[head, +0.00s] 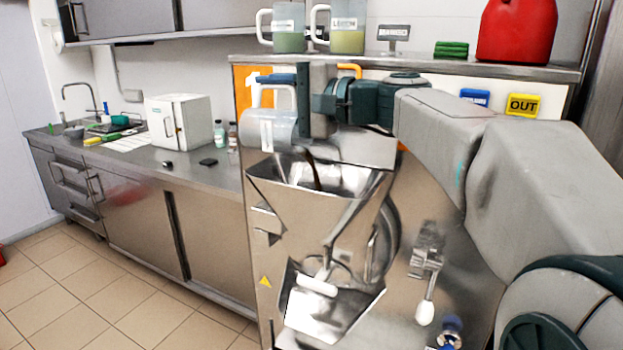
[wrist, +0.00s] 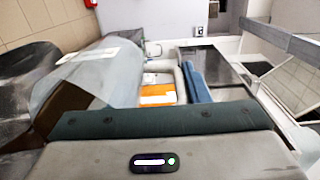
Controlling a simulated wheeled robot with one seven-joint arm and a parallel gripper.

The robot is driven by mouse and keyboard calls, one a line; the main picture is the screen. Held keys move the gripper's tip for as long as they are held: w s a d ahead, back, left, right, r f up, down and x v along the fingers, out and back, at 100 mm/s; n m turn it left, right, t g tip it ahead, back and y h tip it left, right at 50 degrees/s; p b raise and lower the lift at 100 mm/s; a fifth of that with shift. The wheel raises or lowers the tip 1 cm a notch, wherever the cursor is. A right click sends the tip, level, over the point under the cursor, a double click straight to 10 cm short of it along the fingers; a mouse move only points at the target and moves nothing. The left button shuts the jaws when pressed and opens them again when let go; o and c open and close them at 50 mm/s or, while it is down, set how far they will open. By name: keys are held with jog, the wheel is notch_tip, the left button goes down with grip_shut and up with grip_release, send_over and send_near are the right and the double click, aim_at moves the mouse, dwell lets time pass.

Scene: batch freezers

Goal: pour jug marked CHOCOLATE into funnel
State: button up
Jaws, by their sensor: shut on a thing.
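A clear jug (head: 280,128) with a white handle is tipped onto its side above the steel funnel (head: 272,188) of the machine. Its label is too small to read. A dark brown stream falls from its mouth into the funnel. My gripper (head: 290,88) is shut on the jug's handle. In the wrist view the jug (wrist: 90,78) lies tilted at the left, with brown liquid inside near its mouth. The inside bottom of the funnel is hidden.
Two jugs with green contents, one (head: 288,28) left of the other (head: 347,30), stand on the shelf above. A red canister (head: 517,30) stands at the shelf's right. A lever (head: 427,270) juts from the machine front. A counter (head: 200,175) runs left.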

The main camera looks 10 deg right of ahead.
jog(key=shift+s+d+r+t+y+b, duration=0.25)
jog(key=shift+s+d+t+y+b, duration=0.25)
jog(key=shift+b, duration=1.6)
jog(key=shift+w+d+b, duration=0.1)
jog(key=shift+d+b, duration=0.05)
jog(key=shift+b, duration=0.15)
